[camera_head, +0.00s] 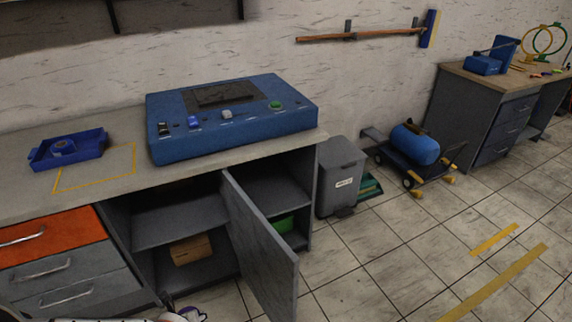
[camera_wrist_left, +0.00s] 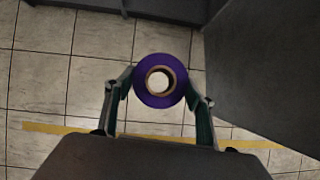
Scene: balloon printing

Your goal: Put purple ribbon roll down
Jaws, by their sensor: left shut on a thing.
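The purple ribbon roll (camera_wrist_left: 160,101) is held between the two fingers of my left gripper (camera_wrist_left: 159,88) in the left wrist view. Its round face and pale core point toward the camera, and the tiled floor shows behind it. In the head view only a small part of the purple roll (camera_head: 201,316) shows at the bottom edge, by a white part of my left arm. My right gripper is in neither view.
A workbench (camera_head: 30,205) carries a blue tray (camera_head: 92,150) with a roll in it, a yellow taped outline and a blue machine (camera_head: 230,125). Below, a grey cabinet door (camera_head: 262,250) stands open into the floor space. A grey bin (camera_head: 340,175) stands to the right.

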